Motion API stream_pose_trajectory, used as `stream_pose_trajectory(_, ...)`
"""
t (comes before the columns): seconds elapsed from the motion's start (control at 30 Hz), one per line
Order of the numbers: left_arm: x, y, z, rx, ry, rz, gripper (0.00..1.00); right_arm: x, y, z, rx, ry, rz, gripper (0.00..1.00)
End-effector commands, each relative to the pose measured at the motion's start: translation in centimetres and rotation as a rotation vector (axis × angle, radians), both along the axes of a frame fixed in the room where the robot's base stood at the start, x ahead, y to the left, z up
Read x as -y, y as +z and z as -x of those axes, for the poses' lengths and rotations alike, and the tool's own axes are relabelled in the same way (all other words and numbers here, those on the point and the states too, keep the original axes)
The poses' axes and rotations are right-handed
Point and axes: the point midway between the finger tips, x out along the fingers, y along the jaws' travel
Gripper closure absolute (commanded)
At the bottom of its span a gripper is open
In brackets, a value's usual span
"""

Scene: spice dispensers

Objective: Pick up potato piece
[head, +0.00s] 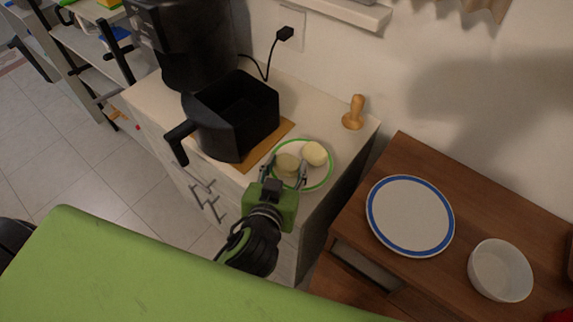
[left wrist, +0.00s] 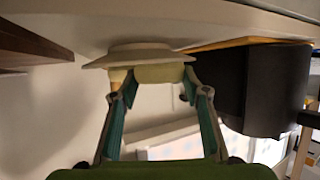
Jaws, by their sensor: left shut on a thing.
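A pale potato piece (head: 287,164) is between the fingers of my left gripper (head: 284,177), over the left part of a white plate with a green rim (head: 322,182). A second, lighter potato piece (head: 315,153) lies on the right part of the plate. In the left wrist view, the fingers of my left gripper (left wrist: 157,90) are closed on the sides of a potato piece (left wrist: 160,73), close to the plate (left wrist: 135,54). I cannot tell whether the held piece touches the plate. My right gripper is not in view.
A black open basket (head: 240,115) with a handle stands left of the plate, before a black appliance (head: 185,45). A wooden press (head: 354,112) stands behind the plate. A brown table at right holds a blue-rimmed plate (head: 410,215) and a white bowl (head: 500,270).

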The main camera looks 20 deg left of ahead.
Motion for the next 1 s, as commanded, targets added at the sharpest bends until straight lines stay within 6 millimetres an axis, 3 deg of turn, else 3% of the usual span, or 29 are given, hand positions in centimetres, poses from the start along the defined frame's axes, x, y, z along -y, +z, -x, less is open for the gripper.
stream_pose_trajectory(0.13,0.0,0.8,0.1,-0.006,0.0,0.0,0.79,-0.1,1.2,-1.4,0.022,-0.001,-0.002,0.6)
stream_pose_trajectory(0.37,-0.2,4.2,0.3,-0.006,0.001,0.001,0.79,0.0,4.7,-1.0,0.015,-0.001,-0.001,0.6)
stream_pose_trajectory(0.63,-3.6,10.3,4.2,-0.006,0.001,-0.001,0.79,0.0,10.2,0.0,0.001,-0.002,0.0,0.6)
stream_pose_trajectory(0.77,-5.8,10.6,6.7,-0.008,0.0,-0.003,0.79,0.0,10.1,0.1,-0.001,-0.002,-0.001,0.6)
stream_pose_trajectory(1.0,-8.3,12.5,9.4,-0.005,0.001,-0.001,0.79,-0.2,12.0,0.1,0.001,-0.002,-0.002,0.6)
